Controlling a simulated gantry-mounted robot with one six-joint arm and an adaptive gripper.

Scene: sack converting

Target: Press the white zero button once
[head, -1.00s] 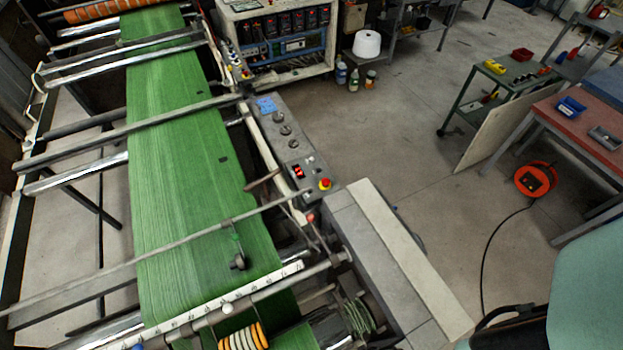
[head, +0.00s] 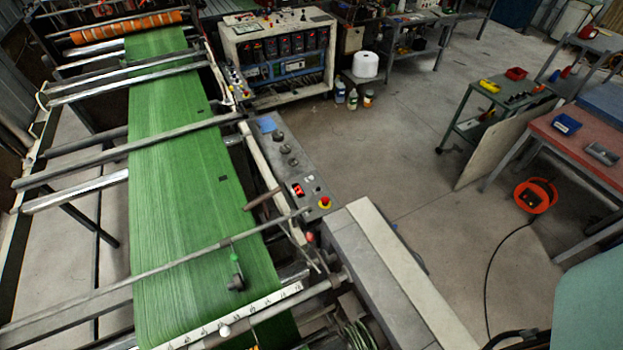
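The grey control panel (head: 285,165) sits along the right side of the green web (head: 190,200). It carries a lit red display (head: 297,190), a red mushroom button on a yellow base (head: 325,202) and several dark knobs. A small pale spot, which may be the white zero button (head: 308,179), shows just right of the display; it is too small to be sure. My gripper is not in view, so its state and its distance from the panel are hidden.
Metal rollers and bars cross the web beside the panel. A grey machine cover (head: 375,265) lies just in front of the panel. An open electronics cabinet (head: 280,60) stands behind it. Open floor (head: 415,150) lies to the right, with an orange cable reel (head: 535,195) farther over.

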